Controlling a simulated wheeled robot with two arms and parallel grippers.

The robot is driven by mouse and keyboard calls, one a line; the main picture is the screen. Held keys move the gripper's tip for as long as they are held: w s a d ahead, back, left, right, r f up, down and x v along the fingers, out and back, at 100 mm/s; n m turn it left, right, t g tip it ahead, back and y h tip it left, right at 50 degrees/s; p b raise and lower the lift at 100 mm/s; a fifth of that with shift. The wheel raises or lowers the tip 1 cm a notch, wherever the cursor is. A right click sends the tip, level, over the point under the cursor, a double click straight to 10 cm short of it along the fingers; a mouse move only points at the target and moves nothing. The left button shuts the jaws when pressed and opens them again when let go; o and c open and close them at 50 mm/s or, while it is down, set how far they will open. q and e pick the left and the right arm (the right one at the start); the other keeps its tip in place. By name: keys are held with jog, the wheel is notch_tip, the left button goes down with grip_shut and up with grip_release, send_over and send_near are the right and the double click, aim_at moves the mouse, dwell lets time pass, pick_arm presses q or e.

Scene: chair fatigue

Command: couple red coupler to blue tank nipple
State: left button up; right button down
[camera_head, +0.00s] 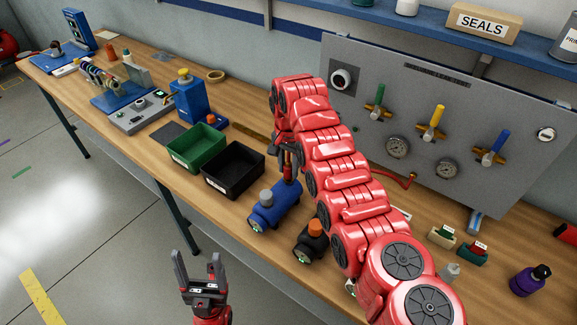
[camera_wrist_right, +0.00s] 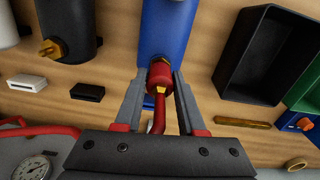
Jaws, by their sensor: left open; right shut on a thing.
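The blue tank (camera_head: 284,203) lies on the bench with a grey cap, and its body shows at the top of the right wrist view (camera_wrist_right: 166,28). My right gripper (camera_wrist_right: 160,95) is shut on the red coupler (camera_wrist_right: 161,76), which has brass fittings and a red hose running back from it. My left gripper (camera_head: 198,262) is open and empty, in front of the bench.
A black tank (camera_head: 311,240) with an orange cap lies beside the blue one; its brass nipple shows in the wrist view (camera_wrist_right: 51,49). Black (camera_head: 233,171) and green (camera_head: 196,147) bins stand to the left. A grey valve panel (camera_head: 430,135) stands behind.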

aim_at(288, 161)
jog(key=shift+f, duration=0.25)
jog(key=shift+c, duration=2.1)
grip_release()
notch_tip(288, 161, up, 6)
jog(key=shift+f+b, duration=0.25)
jog(key=shift+b, duration=1)
notch_tip(288, 161, up, 12)
jog(key=p, duration=1.1)
jog(key=shift+f, duration=0.1)
